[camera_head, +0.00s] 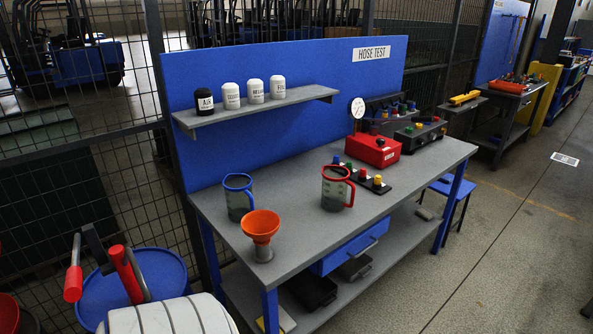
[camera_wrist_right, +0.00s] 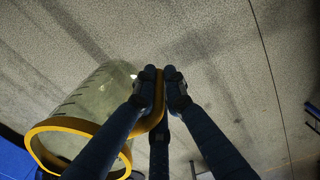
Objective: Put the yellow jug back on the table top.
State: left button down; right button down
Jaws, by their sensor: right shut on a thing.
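The yellow jug (camera_wrist_right: 92,96) shows in the right wrist view, a clear measuring body with a yellow rim and yellow handle. My right gripper (camera_wrist_right: 161,76) is shut on the handle. The jug is tilted in that picture, with its rim toward the lower left, and grey floor behind it. The grey table top (camera_head: 297,235) is in the head view under a blue "HOSE TEST" panel. Neither the yellow jug nor either gripper shows in the head view.
On the table stand a blue-rimmed jug (camera_head: 239,197), a red-rimmed jug (camera_head: 336,188), an orange funnel (camera_head: 261,229), a black knob strip (camera_head: 368,180) and a red box (camera_head: 373,151). A shelf (camera_head: 256,110) holds several small bottles. The front middle and right front of the top are clear.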

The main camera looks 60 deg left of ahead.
aim_at(295, 216)
jog(key=i+u, duration=0.15)
jog(key=i, duration=0.55)
jog(key=i+l+u, duration=0.15)
jog(key=i, duration=0.55)
jog(key=i+l+u, duration=0.2)
jog(key=i, duration=0.45)
jog(key=u, duration=0.4)
jog(key=i+u, duration=0.15)
jog(key=u, duration=0.7)
jog(key=i+l+u, duration=0.1)
jog(key=u, duration=0.35)
jog(key=l+u, duration=0.1)
jog(key=u, duration=0.3)
